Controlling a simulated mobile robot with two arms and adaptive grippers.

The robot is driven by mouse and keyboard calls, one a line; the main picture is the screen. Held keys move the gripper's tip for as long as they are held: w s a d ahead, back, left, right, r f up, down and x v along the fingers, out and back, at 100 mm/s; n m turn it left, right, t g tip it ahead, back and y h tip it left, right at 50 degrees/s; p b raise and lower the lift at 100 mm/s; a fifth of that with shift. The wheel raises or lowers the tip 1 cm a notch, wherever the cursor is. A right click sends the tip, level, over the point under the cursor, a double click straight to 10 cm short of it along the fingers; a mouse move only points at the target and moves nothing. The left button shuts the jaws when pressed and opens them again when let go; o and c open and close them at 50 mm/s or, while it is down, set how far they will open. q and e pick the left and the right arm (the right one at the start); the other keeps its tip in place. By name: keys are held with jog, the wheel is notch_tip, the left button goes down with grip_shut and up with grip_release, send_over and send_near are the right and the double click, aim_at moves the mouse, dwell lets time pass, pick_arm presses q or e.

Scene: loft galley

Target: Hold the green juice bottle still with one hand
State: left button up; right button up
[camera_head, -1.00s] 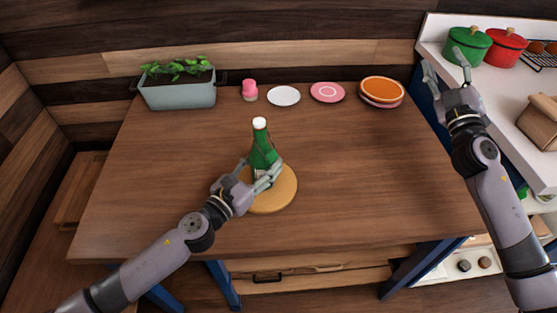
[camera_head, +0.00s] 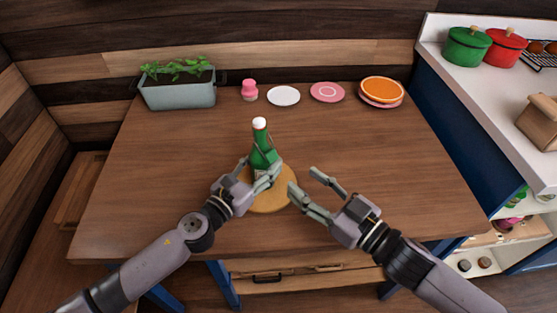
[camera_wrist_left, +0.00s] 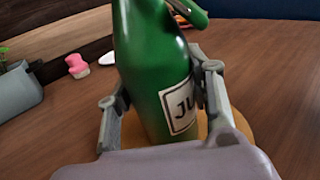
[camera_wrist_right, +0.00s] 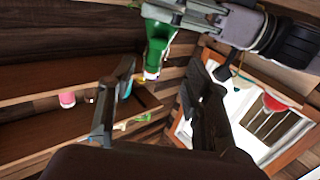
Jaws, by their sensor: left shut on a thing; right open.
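The green juice bottle (camera_head: 262,150) has a white cap and stands upright on a round wooden board (camera_head: 272,206) on the table. My left gripper (camera_head: 259,171) is shut on the lower part of the bottle. In the left wrist view the fingers lie on both sides of the bottle (camera_wrist_left: 150,70), and its label is partly covered. My right gripper (camera_head: 303,180) is open and empty, just right of the bottle and apart from it. The bottle also shows in the right wrist view (camera_wrist_right: 157,45), beyond the open fingers.
A planter (camera_head: 180,92), a pink shaker (camera_head: 249,91), a white plate (camera_head: 284,96), a pink plate (camera_head: 327,92) and an orange plate on a stack (camera_head: 382,88) line the table's back edge. The counter at right bears a green pot (camera_head: 467,46) and a red pot (camera_head: 505,48). The table's right side is clear.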

aim_at(272, 158)
jog(key=x, duration=0.9)
jog(key=shift+c, duration=0.5)
grip_shut()
